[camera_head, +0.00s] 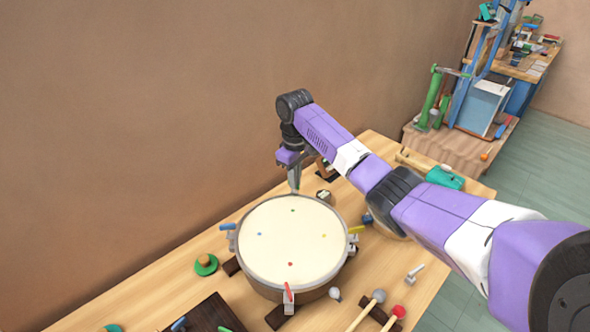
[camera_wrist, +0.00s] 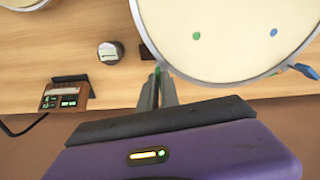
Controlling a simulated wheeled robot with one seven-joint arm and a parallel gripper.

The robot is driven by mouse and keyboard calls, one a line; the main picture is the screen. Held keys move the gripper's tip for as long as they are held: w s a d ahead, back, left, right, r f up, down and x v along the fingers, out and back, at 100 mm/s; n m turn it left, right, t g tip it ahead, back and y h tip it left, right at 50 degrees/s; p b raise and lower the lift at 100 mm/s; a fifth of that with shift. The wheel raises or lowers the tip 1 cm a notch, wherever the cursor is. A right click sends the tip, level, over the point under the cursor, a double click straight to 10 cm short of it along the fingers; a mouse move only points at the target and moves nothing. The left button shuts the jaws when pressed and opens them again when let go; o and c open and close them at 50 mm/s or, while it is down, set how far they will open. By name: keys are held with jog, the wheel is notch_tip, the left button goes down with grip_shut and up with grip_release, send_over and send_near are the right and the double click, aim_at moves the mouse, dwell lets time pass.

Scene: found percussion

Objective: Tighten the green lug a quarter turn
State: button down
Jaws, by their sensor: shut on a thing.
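A round drum (camera_head: 290,240) with a cream head and grey rim sits on the wooden table; its near rim edge also shows in the wrist view (camera_wrist: 240,80). My gripper (camera_head: 295,184) points down at the drum's far rim, beside the green dot (camera_head: 293,210). In the wrist view its fingers (camera_wrist: 158,84) are closed together at the rim, with a bit of the green lug (camera_wrist: 157,71) between the tips. Most of the green lug is hidden by the fingers. A blue lug (camera_head: 228,227), a yellow lug (camera_head: 356,230) and a red lug (camera_head: 288,293) stand around the rim.
A small device with lit green displays (camera_wrist: 66,96) and a round grey-topped can (camera_wrist: 110,52) stand beside my fingers. Mallets (camera_head: 366,311) lie at the table's front. The brown wall is close behind.

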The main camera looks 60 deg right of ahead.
jog(key=m+p, duration=0.3)
jog(key=shift+a+r, duration=0.15)
jog(key=shift+m+p, duration=0.85)
jog(key=shift+m, duration=0.65)
jog(key=c, duration=1.6)
grip_release()
jog(key=shift+w, duration=0.1)
jog(key=shift+r+b, duration=0.6)
jog(key=shift+r, duration=3.15)
